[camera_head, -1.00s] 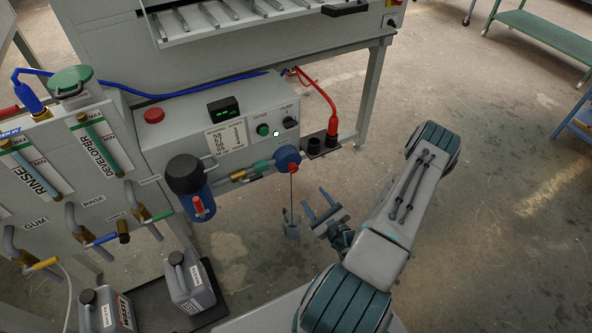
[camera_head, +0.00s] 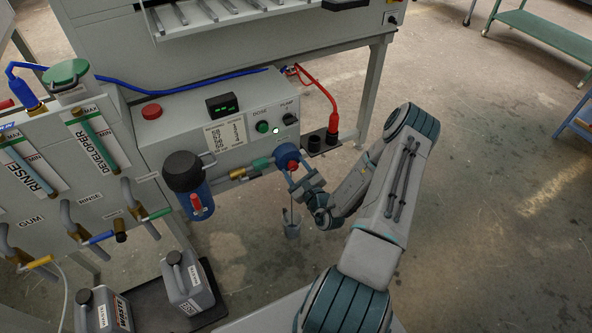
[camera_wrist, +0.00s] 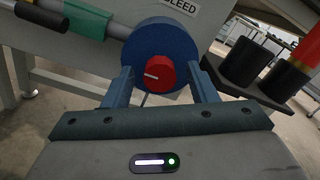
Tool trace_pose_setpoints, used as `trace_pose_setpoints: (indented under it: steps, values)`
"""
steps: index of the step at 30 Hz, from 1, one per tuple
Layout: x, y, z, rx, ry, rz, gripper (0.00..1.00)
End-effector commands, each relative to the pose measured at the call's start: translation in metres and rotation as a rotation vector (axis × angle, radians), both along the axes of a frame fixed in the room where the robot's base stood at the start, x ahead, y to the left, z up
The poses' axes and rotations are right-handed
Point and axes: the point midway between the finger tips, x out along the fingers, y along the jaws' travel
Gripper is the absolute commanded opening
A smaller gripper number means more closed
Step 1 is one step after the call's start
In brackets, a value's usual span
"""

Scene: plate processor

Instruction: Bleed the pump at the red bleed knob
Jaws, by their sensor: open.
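The red bleed knob (camera_wrist: 160,74) sits on the front of the round blue pump head (camera_wrist: 158,38) in the wrist view, under a label ending in "LEED". A white mark on the knob lies about level. My gripper (camera_wrist: 161,84) is open, one finger on each side of the knob; I cannot tell whether the fingers touch it. In the head view the blue pump head (camera_head: 287,154) is at the end of the pipe, with my gripper (camera_head: 301,180) just in front of it. The knob (camera_head: 293,165) is partly hidden there.
A small cup (camera_head: 291,229) hangs below the pump. A shelf with black sockets (camera_head: 315,143) and a red plug (camera_head: 332,137) is close to the right. The blue filter housing (camera_head: 196,199) and grey canisters (camera_head: 188,282) stand left. Open floor lies right.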

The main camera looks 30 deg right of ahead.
Motion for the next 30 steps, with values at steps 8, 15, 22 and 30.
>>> trace_pose_setpoints:
  steps: [8,15,22,30]
  values:
    - [0.0004,0.0001,0.0001,0.000,0.000,0.000,0.38]
    - [0.0001,0.0000,0.0000,0.001,0.000,0.000,0.08]
    - [-0.0001,0.0001,0.0008,0.037,0.002,0.000,0.08]
    - [-0.0004,0.0002,0.0024,0.194,0.009,-0.001,0.08]
